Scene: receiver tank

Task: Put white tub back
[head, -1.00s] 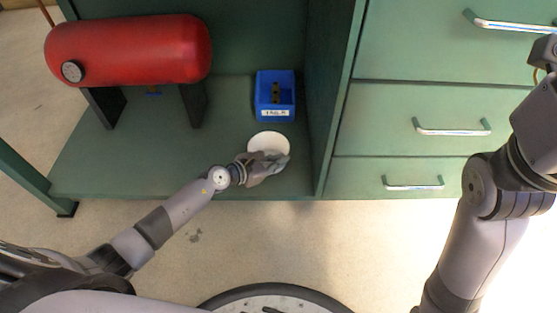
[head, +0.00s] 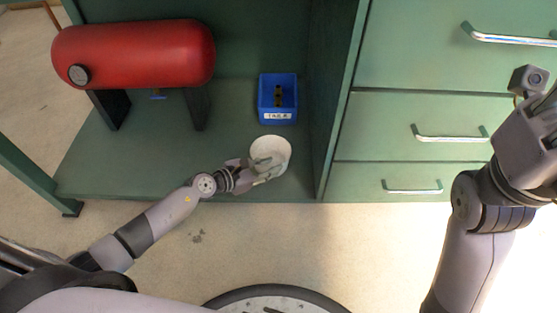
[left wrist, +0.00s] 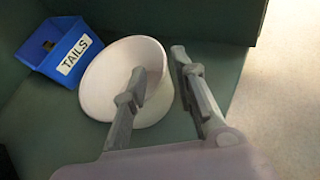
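The white tub (head: 270,147) stands on the green bottom shelf, near its front edge, in front of the blue bin. It also shows in the left wrist view (left wrist: 125,80), with its opening visible.
The blue bin (head: 278,116), labelled TAILS, holds dark pieces. A red tank (head: 135,53) on dark legs stands to the left. The cabinet's side panel is close to the tub's right, with green drawers (head: 410,118) beyond. The shelf (head: 130,165) is clear left of the tub.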

